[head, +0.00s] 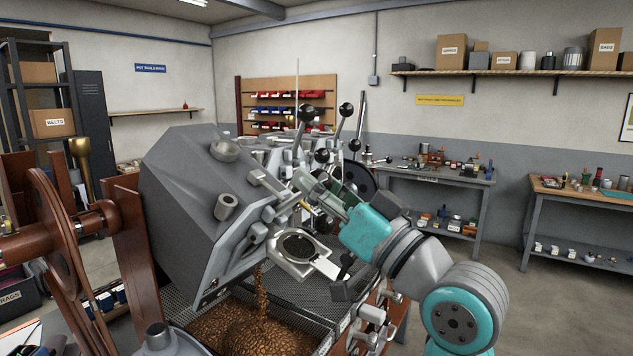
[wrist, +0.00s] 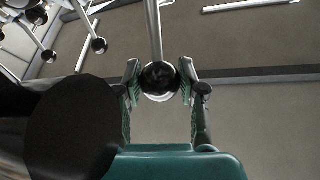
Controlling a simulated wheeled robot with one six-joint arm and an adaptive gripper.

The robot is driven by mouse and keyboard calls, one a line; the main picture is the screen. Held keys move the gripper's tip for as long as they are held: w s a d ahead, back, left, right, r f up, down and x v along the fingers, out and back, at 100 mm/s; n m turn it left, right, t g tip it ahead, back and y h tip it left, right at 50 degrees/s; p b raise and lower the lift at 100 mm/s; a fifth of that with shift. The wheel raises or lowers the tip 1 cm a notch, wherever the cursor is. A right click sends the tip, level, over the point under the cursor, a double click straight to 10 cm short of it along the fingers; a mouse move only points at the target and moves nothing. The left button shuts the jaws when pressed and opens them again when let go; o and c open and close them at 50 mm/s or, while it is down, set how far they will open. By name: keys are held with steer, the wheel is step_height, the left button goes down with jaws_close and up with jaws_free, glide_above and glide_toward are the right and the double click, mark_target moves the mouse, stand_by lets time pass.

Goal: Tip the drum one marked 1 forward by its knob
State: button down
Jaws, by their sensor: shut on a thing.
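The nearest grey roaster drum (head: 185,195) stands tilted forward in the head view. A stream of brown beans (head: 261,287) falls from its front onto a bean heap in the cooling tray below. I cannot read a mark 1 on it. My gripper (head: 312,192) is at the drum's upper front, coming from the right. In the wrist view, a dark round knob (wrist: 158,78) on a metal rod sits between the two green-padded fingers, and my gripper (wrist: 160,82) is shut on it. In the head view the fingers hide the knob.
The mesh cooling tray (head: 311,295) lies below the drum. Other roasters with black-knobbed levers (head: 346,110) stand behind. A large brown wheel (head: 50,245) is at left. Benches (head: 445,180) with small items stand along the right wall, with open floor before them.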

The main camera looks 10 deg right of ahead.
steer(key=shift+f, duration=0.25)
steer(key=c, duration=0.7)
jaws_free()
steer(key=shift+d+r, duration=0.1)
steer(key=v, duration=1.2)
stand_by(1.2)
